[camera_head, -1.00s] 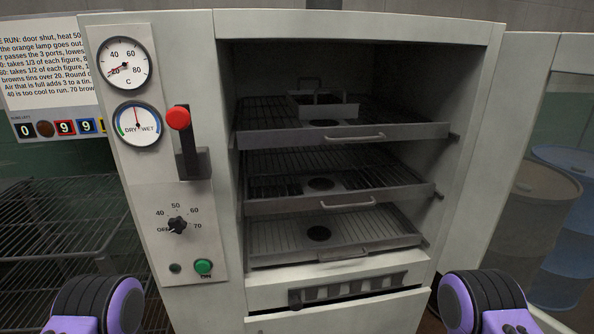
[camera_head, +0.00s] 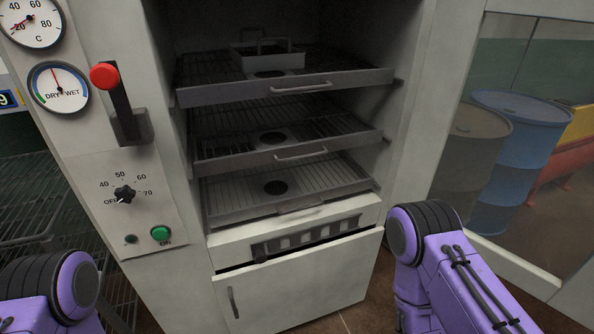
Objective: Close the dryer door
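The dryer door (camera_head: 447,135) stands wide open on the right of the dryer cabinet (camera_head: 165,215). It has a pale frame around a large window, and its right part runs out of view. The cabinet's front opening is uncovered and shows three pull-out trays (camera_head: 285,88) stacked inside. Purple links of my two arms show at the lower left and lower right. The right arm's link is in front of the door's lower left part. Neither gripper shows, so their fingers are hidden from me.
A red-knobbed lever (camera_head: 122,110), dials and a green button (camera_head: 161,233) are on the cabinet's left panel. A lower hatch (camera_head: 300,280) sits under a slotted vent. A wire rack (camera_head: 40,200) stands at left. Blue (camera_head: 520,150) and grey-brown (camera_head: 470,150) drums show through the door window.

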